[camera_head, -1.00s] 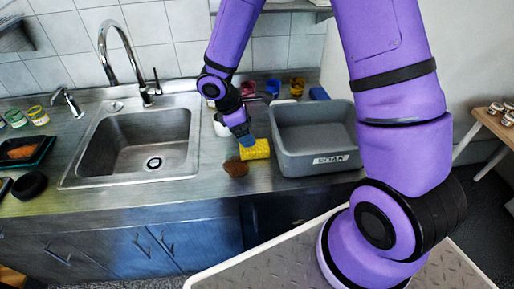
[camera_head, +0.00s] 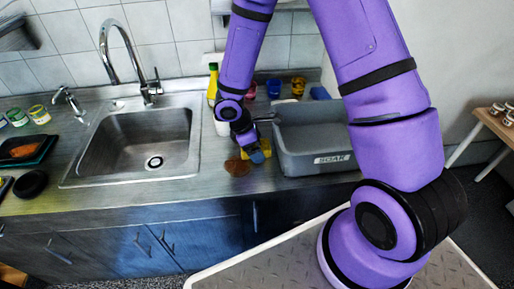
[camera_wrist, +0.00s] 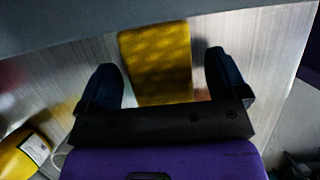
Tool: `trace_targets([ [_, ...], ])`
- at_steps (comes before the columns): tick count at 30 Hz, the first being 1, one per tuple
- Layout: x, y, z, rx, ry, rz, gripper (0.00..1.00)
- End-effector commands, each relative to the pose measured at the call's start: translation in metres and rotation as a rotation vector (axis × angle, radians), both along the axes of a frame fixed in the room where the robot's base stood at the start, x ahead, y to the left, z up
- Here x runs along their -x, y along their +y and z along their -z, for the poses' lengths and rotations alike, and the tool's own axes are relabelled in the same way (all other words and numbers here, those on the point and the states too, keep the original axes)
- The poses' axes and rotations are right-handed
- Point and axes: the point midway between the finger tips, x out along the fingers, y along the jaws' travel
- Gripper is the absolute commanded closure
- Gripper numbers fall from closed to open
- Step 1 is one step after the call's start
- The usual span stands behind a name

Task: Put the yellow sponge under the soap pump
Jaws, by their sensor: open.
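The yellow sponge (camera_head: 266,154) lies on the steel counter between the sink and the grey bin, partly hidden by my gripper (camera_head: 256,155). In the wrist view the sponge (camera_wrist: 158,62) lies between the two dark blue fingertips of my gripper (camera_wrist: 163,78), with a gap on each side. My gripper is open and just over the sponge, not closed on it. A small metal spout that looks like the soap pump (camera_head: 68,98) stands on the counter left of the sink, with bare counter below it.
A brown scrubber (camera_head: 236,167) lies left of the sponge. The grey bin (camera_head: 318,160) marked SOAK stands close on the right. The sink (camera_head: 130,145) with its tall faucet (camera_head: 105,45) is on the left. A yellow bottle (camera_head: 213,82) and several cups stand behind. A black tray (camera_head: 28,150) lies at far left.

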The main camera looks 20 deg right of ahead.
Motion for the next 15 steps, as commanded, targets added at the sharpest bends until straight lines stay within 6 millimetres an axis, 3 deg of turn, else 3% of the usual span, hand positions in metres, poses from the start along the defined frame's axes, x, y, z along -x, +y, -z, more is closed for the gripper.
trace_targets([
  [15, -0.0002, 0.0005, 0.0043, 0.0, 0.0, -0.001, 0.08],
])
